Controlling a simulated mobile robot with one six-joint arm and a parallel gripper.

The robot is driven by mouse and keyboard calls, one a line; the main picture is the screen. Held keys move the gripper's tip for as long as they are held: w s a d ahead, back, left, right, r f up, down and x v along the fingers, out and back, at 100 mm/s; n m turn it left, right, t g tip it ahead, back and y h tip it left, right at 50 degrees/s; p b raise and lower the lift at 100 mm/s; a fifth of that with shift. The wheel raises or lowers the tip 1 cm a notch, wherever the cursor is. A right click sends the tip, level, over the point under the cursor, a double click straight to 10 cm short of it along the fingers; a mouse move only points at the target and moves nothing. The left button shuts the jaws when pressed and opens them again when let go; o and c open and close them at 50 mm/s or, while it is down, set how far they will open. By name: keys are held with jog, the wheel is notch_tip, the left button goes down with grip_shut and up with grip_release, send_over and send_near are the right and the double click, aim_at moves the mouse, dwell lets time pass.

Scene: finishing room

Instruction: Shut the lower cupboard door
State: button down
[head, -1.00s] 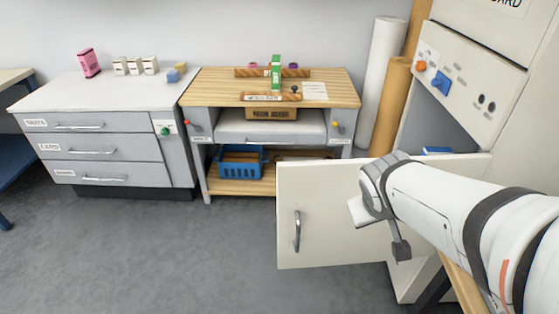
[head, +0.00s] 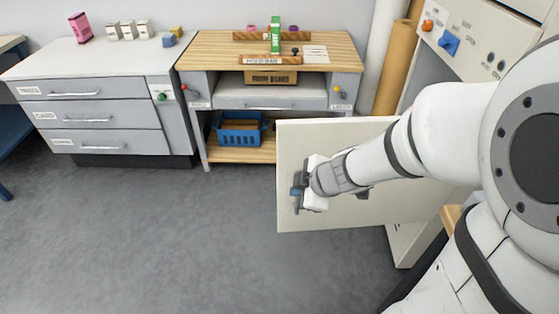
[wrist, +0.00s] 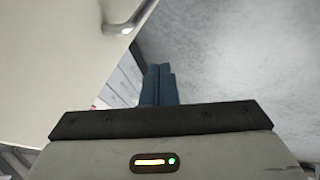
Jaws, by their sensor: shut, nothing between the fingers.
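The lower cupboard door (head: 385,205) is a cream panel standing wide open, reaching left from the white cabinet (head: 405,243). It also fills the upper left of the wrist view (wrist: 55,55). Its metal handle (wrist: 122,20) shows at the top of the wrist view. In the head view my wrist covers the handle. My gripper (head: 298,192) is in front of the door near its free left edge. Its dark blue fingers (wrist: 158,85) are shut and empty. They appear just beyond the door's edge; I cannot tell whether they touch it.
A workbench (head: 210,42) with a blue basket (head: 240,138) on its lower shelf stands behind the door. A grey drawer unit (head: 100,115) is at the left. Grey floor (head: 190,240) is clear in front. The cabinet's control panel (head: 470,40) is above right.

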aim_at(281, 184)
jog(key=shift+w+a+f, duration=0.65)
jog(key=shift+w+f, duration=0.55)
jog(key=shift+w, duration=0.15)
jog(key=shift+w+a+f, duration=0.6)
jog(key=shift+w+f, duration=0.6)
jog(key=shift+w, duration=0.15)
jog(key=shift+w+a+f, duration=0.65)
jog(key=shift+w+f, duration=0.55)
jog(key=shift+w, duration=0.15)
